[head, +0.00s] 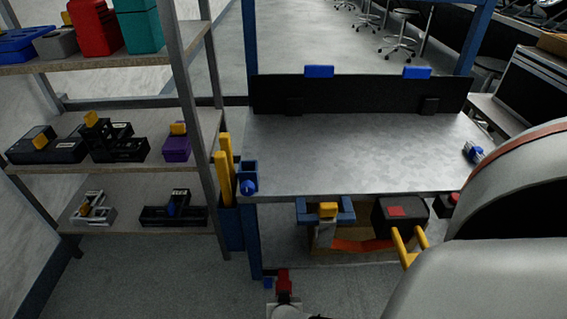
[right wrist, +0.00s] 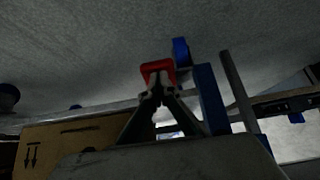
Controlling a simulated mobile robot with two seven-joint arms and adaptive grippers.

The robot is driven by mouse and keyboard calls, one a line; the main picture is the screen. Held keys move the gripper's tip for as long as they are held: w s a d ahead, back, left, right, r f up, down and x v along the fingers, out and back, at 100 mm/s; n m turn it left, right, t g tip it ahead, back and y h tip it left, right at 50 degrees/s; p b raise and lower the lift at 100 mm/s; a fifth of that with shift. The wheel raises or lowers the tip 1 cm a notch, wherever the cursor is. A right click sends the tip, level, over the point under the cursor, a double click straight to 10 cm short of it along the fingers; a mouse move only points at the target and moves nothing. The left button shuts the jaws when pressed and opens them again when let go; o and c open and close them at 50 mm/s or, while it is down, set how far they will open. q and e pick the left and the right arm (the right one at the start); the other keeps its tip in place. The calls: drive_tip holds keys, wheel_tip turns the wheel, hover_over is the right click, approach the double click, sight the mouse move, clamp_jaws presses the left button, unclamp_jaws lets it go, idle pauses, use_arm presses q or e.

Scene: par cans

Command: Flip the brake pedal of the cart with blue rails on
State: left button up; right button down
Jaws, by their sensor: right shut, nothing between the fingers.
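The cart with blue rails has a grey metal top (head: 360,150) and a blue post (head: 253,240) at its near left corner. Its red brake pedal (head: 283,283) shows low by that corner, near the floor. In the right wrist view the red pedal (right wrist: 158,68) is just beyond the tips of my right gripper (right wrist: 158,92). The fingers are shut with nothing between them; whether they touch the pedal is unclear. A blue caster part (right wrist: 181,53) is beside the pedal. My right arm fills the right of the head view. My left gripper is not in view.
A shelf unit (head: 110,168) with tools and boxes stands left of the cart. A cardboard box (right wrist: 80,142) shows in the right wrist view. The cart's lower shelf holds tools, including a black case (head: 400,214). Stools (head: 398,45) stand far behind.

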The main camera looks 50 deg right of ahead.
drive_tip(key=shift+f, duration=0.4)
idle(0.4)
wheel_tip(320, 180, up, 10)
idle(0.6)
drive_tip(key=shift+r, duration=0.2)
